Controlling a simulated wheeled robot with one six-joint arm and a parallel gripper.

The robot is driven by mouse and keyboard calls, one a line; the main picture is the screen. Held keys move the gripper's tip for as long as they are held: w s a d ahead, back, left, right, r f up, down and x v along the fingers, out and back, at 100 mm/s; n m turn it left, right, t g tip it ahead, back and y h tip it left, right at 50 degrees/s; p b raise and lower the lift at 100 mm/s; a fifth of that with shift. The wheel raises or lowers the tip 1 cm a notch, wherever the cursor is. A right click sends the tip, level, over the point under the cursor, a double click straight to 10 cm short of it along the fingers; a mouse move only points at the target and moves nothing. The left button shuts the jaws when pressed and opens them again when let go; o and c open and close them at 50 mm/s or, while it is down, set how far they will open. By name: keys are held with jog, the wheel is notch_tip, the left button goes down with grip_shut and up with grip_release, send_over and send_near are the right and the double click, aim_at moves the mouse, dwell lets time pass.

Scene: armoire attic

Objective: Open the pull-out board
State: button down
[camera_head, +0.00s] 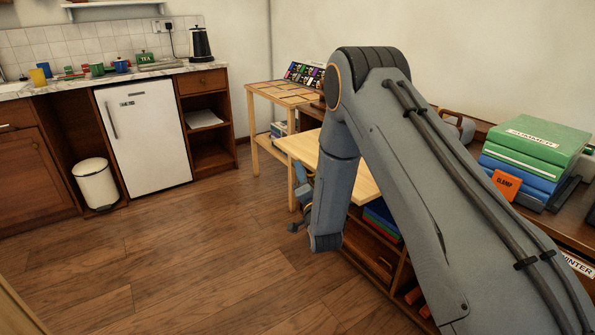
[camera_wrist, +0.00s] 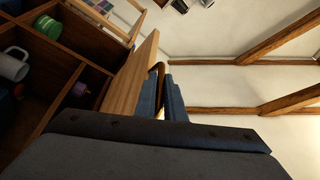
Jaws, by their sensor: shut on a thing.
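The pull-out board (camera_head: 358,184) is a pale wooden panel standing out from the dark wooden cabinet on the right. My arm hides part of it in the head view. In the wrist view the board (camera_wrist: 130,82) rises beside my fingers, with a brown curved handle (camera_wrist: 157,68) at its edge. My gripper (camera_wrist: 159,86) has its two blue fingers close together around the handle, shut on it. In the head view my gripper is mostly hidden behind my forearm, near the board's left end.
Cabinet shelves under the board hold books (camera_head: 381,220). A pale wooden stand (camera_head: 282,95) is just beyond. Green and blue binders (camera_head: 535,150) and an orange clamp box (camera_head: 506,184) lie on the right top. The floor (camera_head: 190,260) to the left is clear; a white bin (camera_head: 96,184) stands by the fridge.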

jog(key=shift+f, duration=0.1)
jog(key=c, duration=2.1)
grip_release()
jog(key=v, duration=0.8)
